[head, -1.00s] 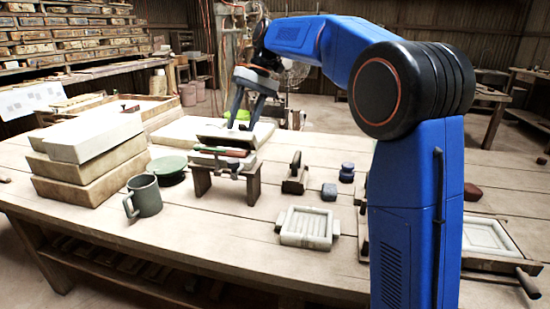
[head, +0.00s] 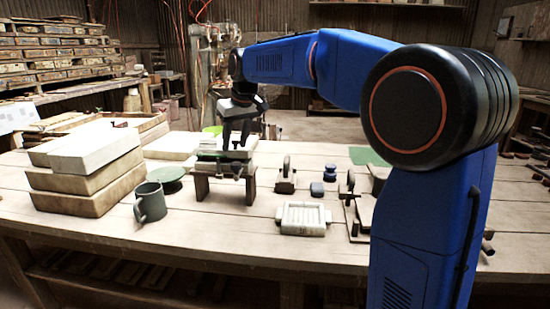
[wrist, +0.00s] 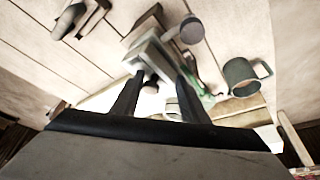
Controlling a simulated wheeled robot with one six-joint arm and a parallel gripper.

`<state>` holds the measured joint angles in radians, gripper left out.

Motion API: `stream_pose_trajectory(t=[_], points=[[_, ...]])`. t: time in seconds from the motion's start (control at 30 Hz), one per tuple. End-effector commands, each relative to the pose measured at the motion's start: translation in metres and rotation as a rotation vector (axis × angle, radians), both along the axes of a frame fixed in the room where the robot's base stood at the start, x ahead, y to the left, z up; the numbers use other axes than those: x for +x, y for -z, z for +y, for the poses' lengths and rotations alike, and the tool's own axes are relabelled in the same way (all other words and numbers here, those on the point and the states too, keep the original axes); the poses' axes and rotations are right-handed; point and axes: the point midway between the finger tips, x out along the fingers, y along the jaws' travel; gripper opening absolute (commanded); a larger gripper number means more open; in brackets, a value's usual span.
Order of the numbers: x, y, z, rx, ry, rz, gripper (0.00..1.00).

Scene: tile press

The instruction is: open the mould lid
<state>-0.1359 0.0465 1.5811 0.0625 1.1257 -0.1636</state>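The mould (head: 222,157) sits on a small wooden stand (head: 202,187) near the middle of the bench. Its pale upper plates, where the lid is, are partly hidden by my gripper, and I cannot tell how far the lid is raised. In the wrist view the mould (wrist: 150,55) is blurred, just beyond the fingertips. My gripper (head: 236,148) points down at the mould from above. Its two fingers are apart, and they also show apart in the wrist view (wrist: 160,82). I see nothing clearly held between them; contact with the lid cannot be told.
A grey-green mug (head: 151,203) and a green round dish (head: 168,178) stand left of the mould, beside stacked pale blocks (head: 88,178). Right of it are a handled wooden tool (head: 286,181), small dark-blue pieces (head: 330,171) and a ribbed tray (head: 303,229). The front bench is mostly clear.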

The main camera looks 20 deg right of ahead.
Motion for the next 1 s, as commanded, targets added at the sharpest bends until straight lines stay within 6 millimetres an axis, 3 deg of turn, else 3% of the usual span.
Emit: stream_pose_trajectory(t=[1.0], points=[[-0.053,-0.134,-0.016,0.0,0.001,-0.001,0.4]])
